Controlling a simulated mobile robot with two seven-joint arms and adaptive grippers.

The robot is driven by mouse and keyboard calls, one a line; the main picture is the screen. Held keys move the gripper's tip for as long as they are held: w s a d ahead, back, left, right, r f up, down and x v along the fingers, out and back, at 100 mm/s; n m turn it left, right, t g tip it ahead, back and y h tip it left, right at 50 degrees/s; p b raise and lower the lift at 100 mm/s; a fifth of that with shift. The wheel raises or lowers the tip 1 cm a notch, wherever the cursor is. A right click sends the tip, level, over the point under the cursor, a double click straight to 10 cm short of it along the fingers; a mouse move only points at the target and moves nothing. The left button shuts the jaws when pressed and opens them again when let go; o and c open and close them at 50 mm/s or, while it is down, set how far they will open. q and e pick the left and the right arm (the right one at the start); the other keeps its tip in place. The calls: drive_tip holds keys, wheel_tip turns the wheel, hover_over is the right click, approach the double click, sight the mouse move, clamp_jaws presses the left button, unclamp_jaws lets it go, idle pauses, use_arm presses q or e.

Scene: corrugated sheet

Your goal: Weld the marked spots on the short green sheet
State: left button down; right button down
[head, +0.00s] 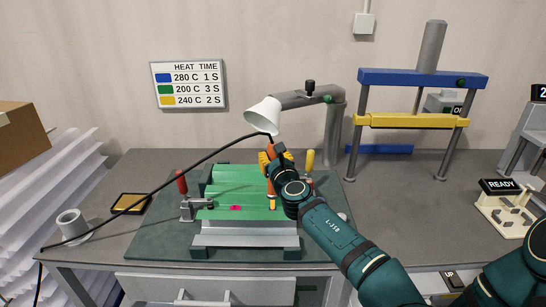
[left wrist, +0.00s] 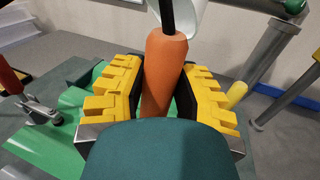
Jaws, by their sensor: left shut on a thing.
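The green corrugated sheet (head: 232,172) lies on a grey ribbed support (head: 245,240) on the bench. A pink-red spot (head: 236,208) shows near its front edge. My left gripper (head: 270,160) is shut on the orange handle of a tool with a black cable and holds it upright over the sheet's right part. The tool's lower orange end (head: 272,203) shows near the front right of the sheet, right of the pink spot; I cannot tell if it touches. In the left wrist view, yellow pads flank the orange handle (left wrist: 164,75). My right gripper is not in view.
Clamps with a red handle (head: 182,183) and a yellow handle (head: 310,160) flank the sheet. A white lamp-like hood (head: 263,116) hangs behind. The wall chart (head: 189,85) lists green as 200 C 3 S. A box reads READY (head: 499,186). The cable crosses the bench's left side.

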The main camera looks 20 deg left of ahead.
sight(273, 144)
use_arm(q)
drive_tip(key=shift+r+p, duration=2.1)
drive_tip(key=shift+r, duration=1.35)
drive_tip(key=shift+f, duration=0.1)
